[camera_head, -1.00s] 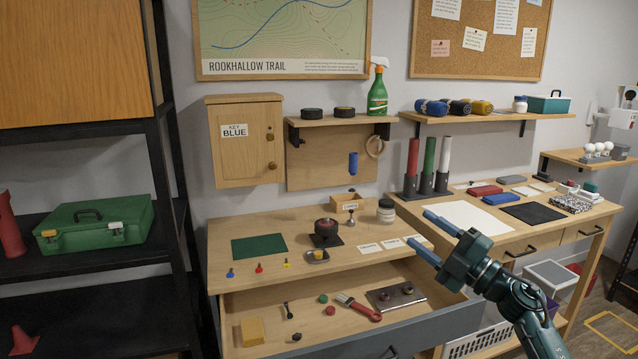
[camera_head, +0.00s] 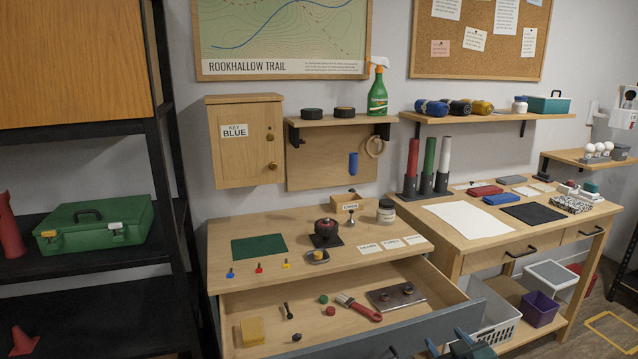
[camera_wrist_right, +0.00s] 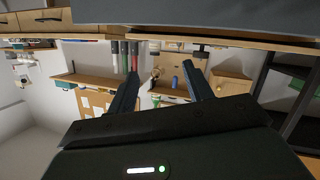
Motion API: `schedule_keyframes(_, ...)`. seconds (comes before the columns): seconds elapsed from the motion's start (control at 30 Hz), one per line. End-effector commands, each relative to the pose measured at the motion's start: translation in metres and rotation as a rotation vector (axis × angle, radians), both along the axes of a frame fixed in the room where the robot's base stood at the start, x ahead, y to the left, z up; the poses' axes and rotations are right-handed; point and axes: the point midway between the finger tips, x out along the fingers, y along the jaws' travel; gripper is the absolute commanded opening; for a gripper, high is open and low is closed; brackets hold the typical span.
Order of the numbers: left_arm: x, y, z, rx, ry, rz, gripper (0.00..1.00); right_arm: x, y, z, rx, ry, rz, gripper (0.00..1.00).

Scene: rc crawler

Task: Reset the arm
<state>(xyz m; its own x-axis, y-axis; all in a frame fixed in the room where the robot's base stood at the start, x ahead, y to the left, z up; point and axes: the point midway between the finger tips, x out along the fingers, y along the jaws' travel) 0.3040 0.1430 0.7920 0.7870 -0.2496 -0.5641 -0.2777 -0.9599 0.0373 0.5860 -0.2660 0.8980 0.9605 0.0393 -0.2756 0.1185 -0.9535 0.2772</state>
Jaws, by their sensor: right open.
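My right gripper (camera_head: 452,343) shows only in part at the bottom edge of the head view, low in front of the open drawer (camera_head: 420,332) of the wooden workbench. In the right wrist view its two dark fingers (camera_wrist_right: 160,78) are spread apart with nothing between them. The wrist picture looks upside down, with the shelves and wall beyond the fingers. Most of my right arm is out of the head view. My left gripper is not in view.
The drawer holds a yellow sponge (camera_head: 252,331), a red-handled brush (camera_head: 360,308) and a metal plate (camera_head: 397,296). A second table (camera_head: 482,252) stands at right, with a white basket (camera_head: 496,320) and purple bin (camera_head: 540,308) below. A black shelf (camera_head: 80,262) stands at left.

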Motion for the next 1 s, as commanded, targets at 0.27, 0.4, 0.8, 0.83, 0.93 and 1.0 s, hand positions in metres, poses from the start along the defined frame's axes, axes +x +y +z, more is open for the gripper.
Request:
schedule_keyframes(0.27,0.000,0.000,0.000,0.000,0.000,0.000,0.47,-0.169,0.082,-0.093,0.134,0.224,0.099,0.51)
schedule_keyframes(0.4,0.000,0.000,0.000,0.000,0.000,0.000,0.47,-0.236,0.107,-0.105,0.199,0.307,0.115,0.51)
schedule_keyframes(0.8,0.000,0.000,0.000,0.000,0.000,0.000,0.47,-0.283,0.123,-0.105,0.249,0.365,0.118,0.51)
schedule_keyframes(0.83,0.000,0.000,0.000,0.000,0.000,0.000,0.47,-0.283,0.123,-0.106,0.249,0.365,0.118,0.51)
schedule_keyframes(0.93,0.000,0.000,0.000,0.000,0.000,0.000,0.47,-0.283,0.123,-0.106,0.249,0.365,0.118,0.51)
schedule_keyframes(1.0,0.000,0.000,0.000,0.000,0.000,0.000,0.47,-0.283,0.123,-0.106,0.248,0.365,0.119,0.51)
